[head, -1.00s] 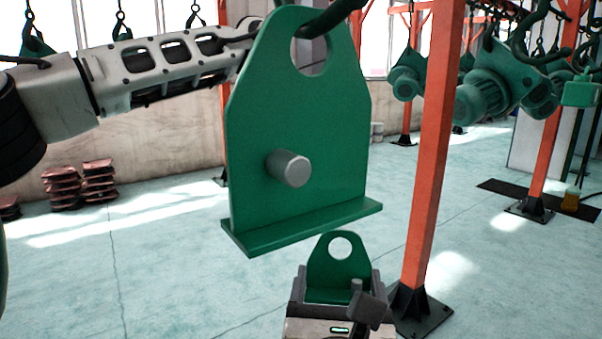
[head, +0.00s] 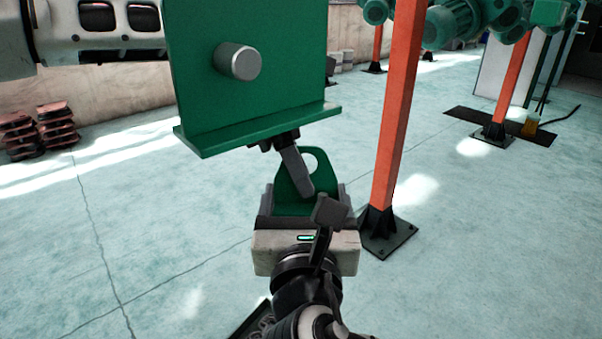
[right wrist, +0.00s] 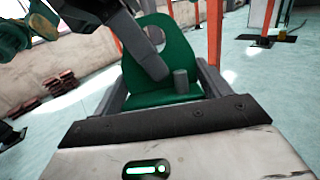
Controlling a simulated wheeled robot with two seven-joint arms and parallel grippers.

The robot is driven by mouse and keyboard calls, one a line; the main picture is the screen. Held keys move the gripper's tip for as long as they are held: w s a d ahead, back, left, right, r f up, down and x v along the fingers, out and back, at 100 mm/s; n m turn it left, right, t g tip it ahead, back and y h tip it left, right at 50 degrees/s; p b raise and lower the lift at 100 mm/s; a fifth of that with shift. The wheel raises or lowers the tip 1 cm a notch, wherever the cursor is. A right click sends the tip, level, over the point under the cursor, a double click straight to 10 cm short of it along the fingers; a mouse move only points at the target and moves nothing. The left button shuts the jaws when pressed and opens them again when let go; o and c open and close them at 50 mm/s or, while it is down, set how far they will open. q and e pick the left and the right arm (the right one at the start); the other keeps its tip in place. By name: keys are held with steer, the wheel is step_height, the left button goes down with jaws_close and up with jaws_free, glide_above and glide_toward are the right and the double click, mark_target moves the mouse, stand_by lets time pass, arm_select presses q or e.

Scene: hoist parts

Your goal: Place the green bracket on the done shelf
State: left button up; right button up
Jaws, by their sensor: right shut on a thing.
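A green bracket (head: 286,184), an upright plate with a round hole on a flat base, sits between the fingers of my right gripper (head: 305,198), which is shut on it. In the right wrist view the bracket (right wrist: 165,52) stands upright with a grey pin beside its plate, and the gripper's fingers (right wrist: 163,88) flank its base. A grey finger of my left gripper (head: 297,172) slants down in front of the bracket's plate. It also crosses the plate in the right wrist view (right wrist: 148,52). I cannot tell whether it touches. Its other finger is hidden. No done shelf is recognisable.
A large green bracket (head: 270,95) with a grey pin hangs close in front, hiding part of my left arm. An orange post (head: 397,110) stands just right of the held bracket. Reddish stacked parts (head: 57,127) lie at left.

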steer(key=shift+r, duration=0.1)
steer(key=o, duration=1.5)
steer(key=shift+c, duration=0.2)
